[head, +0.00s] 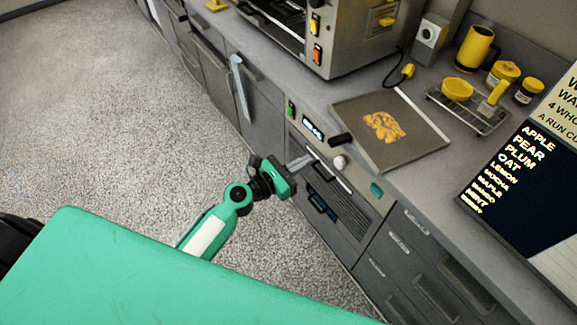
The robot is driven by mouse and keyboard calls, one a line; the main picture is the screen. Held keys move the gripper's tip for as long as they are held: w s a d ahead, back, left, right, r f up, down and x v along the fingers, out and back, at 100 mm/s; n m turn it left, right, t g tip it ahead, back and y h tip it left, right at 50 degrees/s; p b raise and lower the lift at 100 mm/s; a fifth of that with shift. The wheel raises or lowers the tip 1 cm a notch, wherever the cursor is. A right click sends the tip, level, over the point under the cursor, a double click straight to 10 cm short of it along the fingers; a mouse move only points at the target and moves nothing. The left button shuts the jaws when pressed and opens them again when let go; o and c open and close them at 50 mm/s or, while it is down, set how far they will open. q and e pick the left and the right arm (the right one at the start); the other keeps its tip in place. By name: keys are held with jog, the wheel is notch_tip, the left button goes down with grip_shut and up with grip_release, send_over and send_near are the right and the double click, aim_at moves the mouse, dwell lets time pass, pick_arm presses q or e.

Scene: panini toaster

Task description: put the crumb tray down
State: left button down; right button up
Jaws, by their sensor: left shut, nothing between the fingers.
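A flat, dark grey square tray with light edges and an orange-brown patch (428,143) lies on the counter, right of the toaster oven. It looks like the crumb tray, though I cannot tell whether the patch is crumbs or a print. My left gripper (303,162) is shut and empty. It is in front of the cabinet fronts, left of and lower in the picture than the tray, and apart from it. My right gripper is not in view.
The steel toaster oven (345,50) stands on the counter (310,92). A small rack (467,118) with yellow items is at the right, near a dark menu board (520,190). The floor (110,120) is clear.

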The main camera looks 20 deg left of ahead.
aim_at(331, 147)
pick_arm(q)
jog(key=p+x, duration=0.1)
jog(key=x, duration=0.5)
jog(key=shift+w+d, duration=0.2)
jog(key=shift+w, duration=0.05)
jog(key=x, duration=0.3)
jog(key=shift+f, duration=0.1)
jog(key=shift+s, duration=0.15)
